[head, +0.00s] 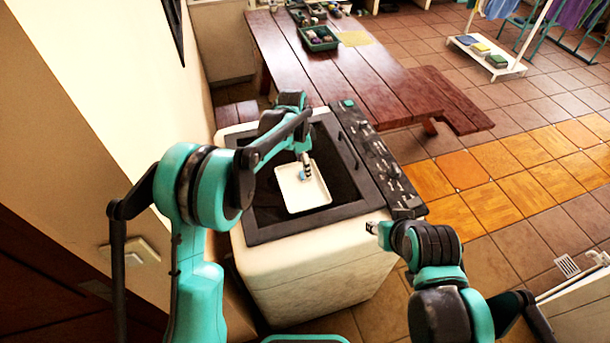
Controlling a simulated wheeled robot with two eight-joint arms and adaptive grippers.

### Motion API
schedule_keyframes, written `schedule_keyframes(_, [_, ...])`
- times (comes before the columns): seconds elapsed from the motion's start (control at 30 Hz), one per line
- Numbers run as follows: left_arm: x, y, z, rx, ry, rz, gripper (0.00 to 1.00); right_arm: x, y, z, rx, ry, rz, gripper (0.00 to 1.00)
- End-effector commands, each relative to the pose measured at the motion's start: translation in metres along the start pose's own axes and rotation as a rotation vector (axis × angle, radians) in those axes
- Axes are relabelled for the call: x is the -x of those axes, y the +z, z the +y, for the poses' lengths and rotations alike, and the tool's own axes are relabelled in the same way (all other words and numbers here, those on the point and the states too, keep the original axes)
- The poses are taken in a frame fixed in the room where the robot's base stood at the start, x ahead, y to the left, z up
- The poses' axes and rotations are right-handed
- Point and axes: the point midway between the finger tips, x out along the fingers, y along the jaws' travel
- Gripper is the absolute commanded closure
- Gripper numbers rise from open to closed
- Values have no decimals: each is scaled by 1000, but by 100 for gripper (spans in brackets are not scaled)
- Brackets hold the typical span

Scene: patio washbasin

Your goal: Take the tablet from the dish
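A white square dish (313,197) with a raised rim sits on the dark top of a white washing machine. A small light-blue tablet (302,175) shows in the dish's far part, right at the fingertips of my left gripper (306,173). My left gripper points down over the dish from above. Its fingers are too small to tell whether they are apart or closed on the tablet, and they partly hide it. My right gripper (372,228) is by the machine's front right corner, away from the dish, with nothing visible in it; its finger opening is unclear.
The machine's black control panel (372,155) runs along its right side. A wooden table (345,72) behind holds a green crate (318,39) and a yellow cloth (354,38). A wall closes the left side.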

Motion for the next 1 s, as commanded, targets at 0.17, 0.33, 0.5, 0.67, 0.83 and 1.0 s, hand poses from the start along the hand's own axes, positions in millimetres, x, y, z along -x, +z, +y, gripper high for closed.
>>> schedule_keyframes(0.17, [-29, 2, -2, 1, 0, 0, 43, -2, 2, 0, 0, 0, 0, 60])
schedule_keyframes(0.33, [-41, 2, -1, 1, -1, 0, 43, -3, 2, 0, 0, 0, 0, 60])
schedule_keyframes(0.5, [-41, 2, -1, 1, -1, 0, 43, -3, 2, 0, 0, 0, 0, 60])
schedule_keyframes(0.67, [-41, 2, -1, 1, -1, 0, 77, -3, 2, 0, 0, 0, 0, 60])
schedule_keyframes(0.83, [-41, 2, -1, 2, -1, 0, 90, -3, 2, 0, 0, 0, 0, 60])
schedule_keyframes(1.0, [-40, 2, -1, 2, -1, 0, 90, -3, 2, 0, 0, 0, 0, 60])
